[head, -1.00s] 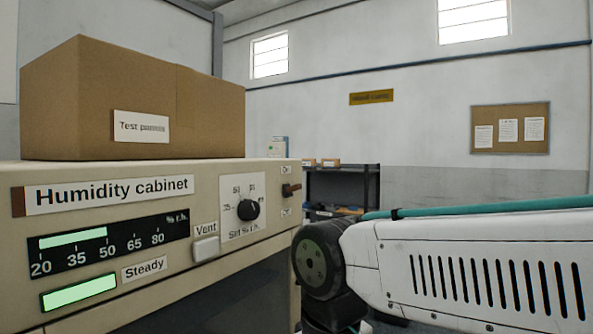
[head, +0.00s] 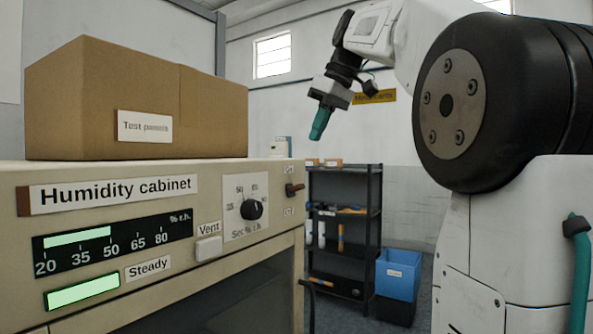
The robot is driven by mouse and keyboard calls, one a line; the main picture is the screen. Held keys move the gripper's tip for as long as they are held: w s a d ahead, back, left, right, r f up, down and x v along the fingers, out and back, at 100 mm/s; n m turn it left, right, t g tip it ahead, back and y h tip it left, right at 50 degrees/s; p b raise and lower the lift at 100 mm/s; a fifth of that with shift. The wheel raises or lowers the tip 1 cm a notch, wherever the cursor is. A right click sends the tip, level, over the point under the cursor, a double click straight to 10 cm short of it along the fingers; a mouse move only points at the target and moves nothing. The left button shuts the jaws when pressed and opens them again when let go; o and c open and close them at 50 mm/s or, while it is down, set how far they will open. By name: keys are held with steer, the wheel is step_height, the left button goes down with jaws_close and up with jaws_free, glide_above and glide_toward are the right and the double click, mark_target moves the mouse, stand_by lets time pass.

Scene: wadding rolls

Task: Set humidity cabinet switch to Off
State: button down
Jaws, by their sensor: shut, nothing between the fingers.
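The humidity cabinet (head: 120,285) fills the left of the head view, its front panel angled toward me. Its switch (head: 294,190) is a small brown lever at the panel's right end, with a small label above and one below, too small to read surely. The lever appears to stick out sideways; I cannot tell which position it is in. My gripper (head: 318,129), with teal fingertips, is shut and empty. It hangs in the air above and to the right of the switch, pointing down, apart from the cabinet.
A cardboard box (head: 95,100) sits on the cabinet. The panel also has a dial (head: 251,209), a Vent button (head: 208,248) and a lit Steady lamp (head: 82,292). A dark shelf rack (head: 345,245) and blue bin (head: 398,275) stand behind, to the right.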

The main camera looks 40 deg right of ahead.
mark_target(297, 188)
steer(key=x, duration=1)
steer(key=shift+w, duration=0.1)
